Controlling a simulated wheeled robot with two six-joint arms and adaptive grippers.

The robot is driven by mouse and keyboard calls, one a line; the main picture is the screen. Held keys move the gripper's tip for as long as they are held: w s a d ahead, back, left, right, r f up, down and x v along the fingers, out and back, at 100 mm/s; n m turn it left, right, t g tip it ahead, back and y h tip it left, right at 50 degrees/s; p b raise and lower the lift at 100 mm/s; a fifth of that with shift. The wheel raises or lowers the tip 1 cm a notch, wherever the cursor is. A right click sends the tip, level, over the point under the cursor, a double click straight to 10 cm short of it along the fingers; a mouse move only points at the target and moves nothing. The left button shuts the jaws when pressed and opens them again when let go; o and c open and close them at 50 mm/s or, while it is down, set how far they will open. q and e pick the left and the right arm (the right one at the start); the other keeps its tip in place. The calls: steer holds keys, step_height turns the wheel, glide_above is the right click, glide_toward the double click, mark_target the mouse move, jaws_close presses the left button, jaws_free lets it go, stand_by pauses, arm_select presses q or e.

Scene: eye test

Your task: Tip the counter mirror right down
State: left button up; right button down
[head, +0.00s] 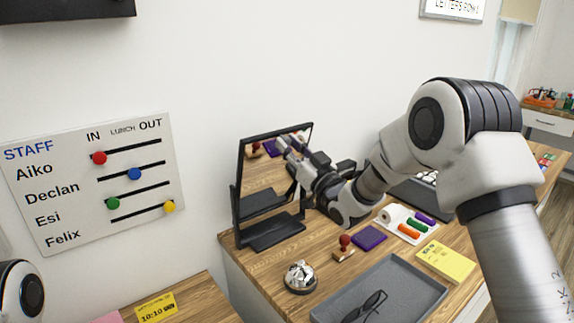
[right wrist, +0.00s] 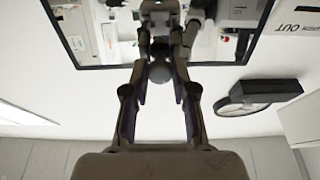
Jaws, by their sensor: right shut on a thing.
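The counter mirror (head: 262,181) has a black frame and stands near upright on a dark stand at the back left of the counter, against the white wall. Its glass reflects the counter and my gripper. In the right wrist view its frame edge (right wrist: 100,66) runs across the top, with a dark round knob (right wrist: 160,70) at that edge. My right gripper (head: 305,160) reaches the mirror's right edge from the right. The exact contact is dark and hard to see. My left gripper is out of view.
A silver bell (head: 300,278), a red-handled stamp (head: 344,244) and a purple pad (head: 369,237) stand in front of the mirror. A grey tray (head: 428,287) holds dark glasses (head: 366,306). A yellow notepad (head: 446,261) lies right. A staff board (head: 70,220) hangs left.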

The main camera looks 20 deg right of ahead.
steer(key=shift+s+d+f, duration=0.1)
steer(key=shift+s+f, duration=0.2)
steer(key=shift+f, duration=0.05)
steer(key=c, duration=0.9)
jaws_free()
steer(key=shift+w, duration=0.15)
steer(key=shift+c, duration=0.2)
steer(key=v, duration=1.2)
steer(key=shift+f, duration=0.2)
